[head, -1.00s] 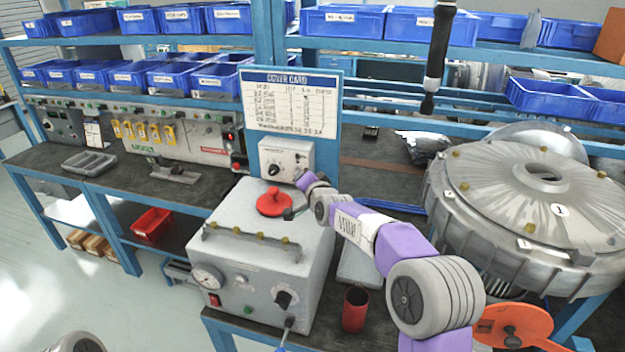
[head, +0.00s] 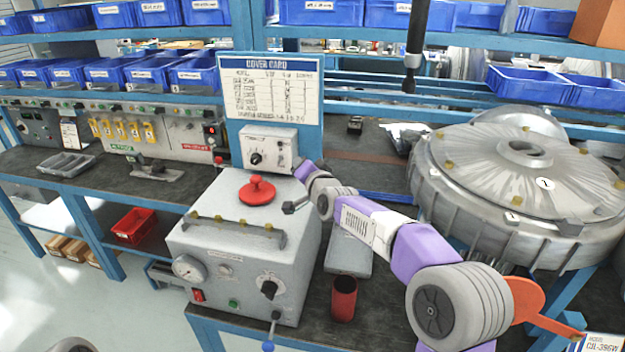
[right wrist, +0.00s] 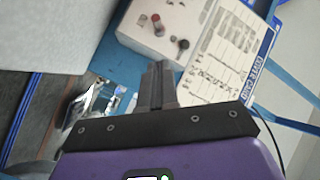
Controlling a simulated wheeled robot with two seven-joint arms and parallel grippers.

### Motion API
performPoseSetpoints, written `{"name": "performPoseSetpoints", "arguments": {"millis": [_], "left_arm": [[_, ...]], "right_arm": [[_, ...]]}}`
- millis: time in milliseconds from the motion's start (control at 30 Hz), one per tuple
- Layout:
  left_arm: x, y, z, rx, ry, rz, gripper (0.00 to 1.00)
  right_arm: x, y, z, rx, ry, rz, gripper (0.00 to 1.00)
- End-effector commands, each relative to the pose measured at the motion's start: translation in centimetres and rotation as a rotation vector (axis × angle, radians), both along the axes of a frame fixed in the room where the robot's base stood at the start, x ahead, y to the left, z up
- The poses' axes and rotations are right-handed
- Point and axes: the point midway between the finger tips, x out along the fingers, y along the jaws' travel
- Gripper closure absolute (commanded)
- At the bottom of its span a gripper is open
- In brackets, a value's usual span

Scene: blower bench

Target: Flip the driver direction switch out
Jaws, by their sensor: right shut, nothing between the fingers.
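A pale control box (head: 268,148) stands below the cover card, behind the large grey machine. Its front carries a dark knob (head: 255,158) and a small lever-like part (head: 281,161) to the right, too small to make out well. I cannot tell for sure which is the direction switch. My right gripper (head: 289,208) is in front of and below the box, beside the red handle, apart from the box. The right wrist view shows its fingers (right wrist: 157,82) shut and empty, pointing towards the box (right wrist: 165,30) and its knob (right wrist: 183,44). My left gripper is out of view.
The grey machine (head: 215,245) with a red handle (head: 257,190) stands below the gripper. The cover card (head: 270,88) is above the box. A dark driver (head: 415,45) hangs to the right. A large metal housing (head: 520,180) and red cup (head: 344,298) stand right.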

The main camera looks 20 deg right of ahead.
Motion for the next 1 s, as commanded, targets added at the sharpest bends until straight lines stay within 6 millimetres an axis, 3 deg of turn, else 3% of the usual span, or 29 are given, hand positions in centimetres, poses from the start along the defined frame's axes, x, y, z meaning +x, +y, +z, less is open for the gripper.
{"name": "performPoseSetpoints", "arguments": {"millis": [200,433,600,1000], "left_arm": [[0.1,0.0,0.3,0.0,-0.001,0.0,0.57],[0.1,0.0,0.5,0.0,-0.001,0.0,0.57],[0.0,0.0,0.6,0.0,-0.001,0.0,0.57],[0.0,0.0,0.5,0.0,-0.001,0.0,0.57]], "right_arm": [[-4.2,-0.3,0.8,0.002,-0.001,0.003,1.0],[-7.4,-0.7,1.2,0.001,-0.002,0.003,1.0],[-8.4,-0.9,1.2,0.001,-0.002,0.003,1.0],[-8.5,-0.8,1.2,0.0,-0.001,0.002,1.0]]}}
